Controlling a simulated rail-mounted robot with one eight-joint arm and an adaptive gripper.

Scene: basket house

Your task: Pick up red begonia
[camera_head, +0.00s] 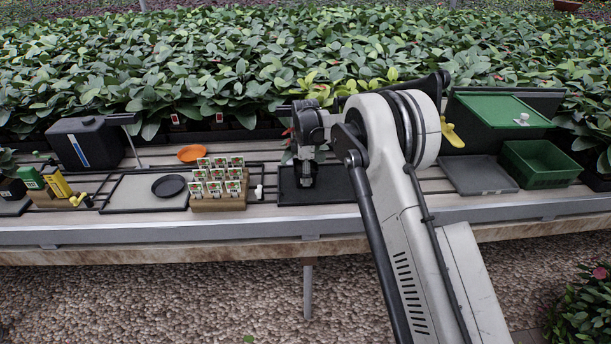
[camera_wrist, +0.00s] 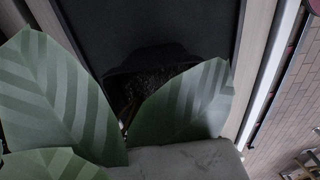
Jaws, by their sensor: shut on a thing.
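My gripper (camera_head: 305,172) is lowered over the black tray (camera_head: 338,186) in the middle of the bench. It is shut on a potted plant with broad striped green leaves, which show large in the wrist view (camera_wrist: 185,105). The plant's dark pot (camera_wrist: 150,60) and soil show between the leaves, against the black tray. In the head view my wrist hides most of the plant, and only a few leaves and a small red spot show beside it. The fingertips are hidden by leaves in the wrist view, and I cannot see the flowers clearly.
Left of the tray stands a wooden rack (camera_head: 218,190) of seed packets, with a black dish (camera_head: 168,186) and an orange dish (camera_head: 191,153) nearby. A green crate (camera_head: 540,163) and a grey tray (camera_head: 478,175) are at the right. Dense foliage fills the back.

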